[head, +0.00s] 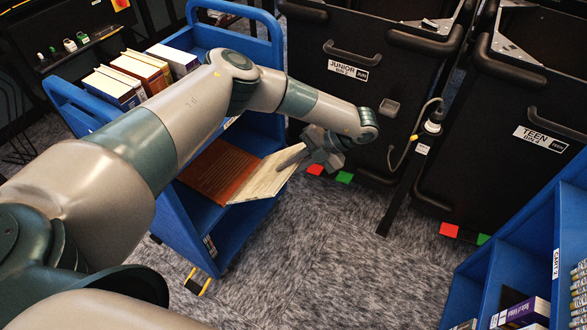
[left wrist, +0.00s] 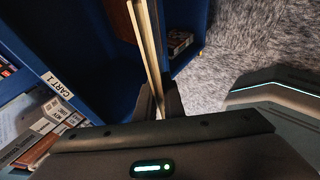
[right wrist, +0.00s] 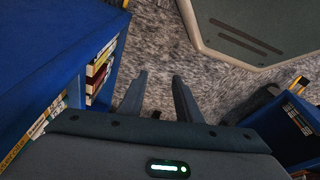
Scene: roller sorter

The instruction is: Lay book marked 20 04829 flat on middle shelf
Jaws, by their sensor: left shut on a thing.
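A brown book (head: 214,172) with a pale cream side (head: 262,181) extends into the open side of the blue cart (head: 243,232) at a lower shelf level. I cannot tell whether it rests on the shelf, and its number cannot be read. My left gripper (head: 296,161) is shut on the book's cream outer end, just outside the cart. In the left wrist view, the book shows as a narrow pale strip (left wrist: 149,45) running between the fingers (left wrist: 158,103). My right gripper (right wrist: 158,82) is open and empty over the floor; the head view does not show it.
Several books (head: 140,80) stand on the cart's top. Black bins, marked JUNIOR (head: 345,100) and TEEN (head: 510,185), stand behind and to the right. Another blue shelf cart (head: 520,255) with books is at lower right. Grey carpet (head: 330,245) between is clear.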

